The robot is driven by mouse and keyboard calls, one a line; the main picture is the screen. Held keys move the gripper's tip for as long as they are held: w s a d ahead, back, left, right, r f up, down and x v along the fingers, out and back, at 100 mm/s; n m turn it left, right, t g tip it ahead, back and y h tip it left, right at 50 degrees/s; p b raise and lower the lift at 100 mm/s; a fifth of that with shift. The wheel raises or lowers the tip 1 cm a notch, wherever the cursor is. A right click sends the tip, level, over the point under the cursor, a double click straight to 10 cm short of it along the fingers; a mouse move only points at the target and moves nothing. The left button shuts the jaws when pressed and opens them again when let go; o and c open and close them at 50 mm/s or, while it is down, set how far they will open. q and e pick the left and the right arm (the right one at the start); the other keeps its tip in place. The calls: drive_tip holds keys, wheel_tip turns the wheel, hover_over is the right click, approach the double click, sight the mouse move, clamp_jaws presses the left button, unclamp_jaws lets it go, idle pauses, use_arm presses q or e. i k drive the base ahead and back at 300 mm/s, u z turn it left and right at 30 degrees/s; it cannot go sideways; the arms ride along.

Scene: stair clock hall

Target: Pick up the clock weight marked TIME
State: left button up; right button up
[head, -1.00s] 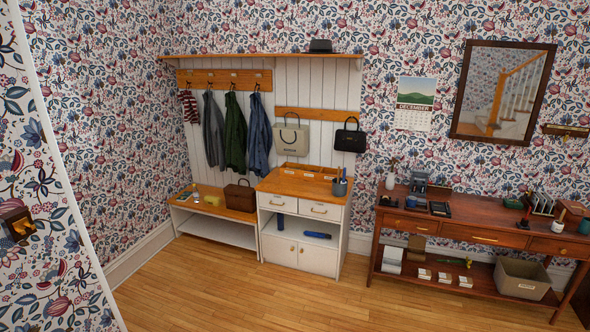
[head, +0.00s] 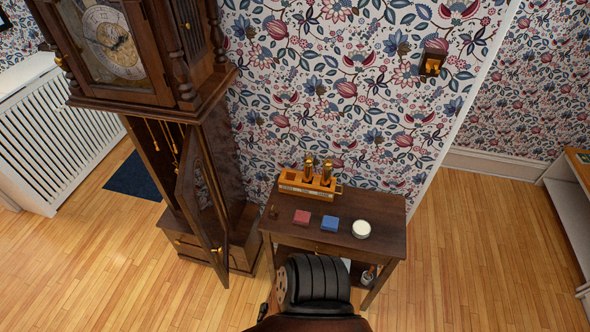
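Two brass clock weights (head: 308,168) (head: 326,172) stand upright in a wooden rack (head: 293,187) at the back of a small dark side table (head: 385,212). The rack has pale labels on its front, too small to read, so I cannot tell which weight is marked TIME. The left part of the rack holds no standing weight. A tall case clock (head: 115,45) stands left of the table with its trunk door (head: 200,195) ajar and thin brass chains or rods (head: 165,140) inside. Neither of my grippers shows in the head view.
A dark ribbed form hides part of the table's lower front. A white radiator cover (head: 60,130) is at left. Floor (head: 460,260) to the right is clear.

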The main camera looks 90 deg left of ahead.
sight(309, 160)
drive_tip(key=u, duration=3.65)
drive_tip(key=i, duration=0.1)
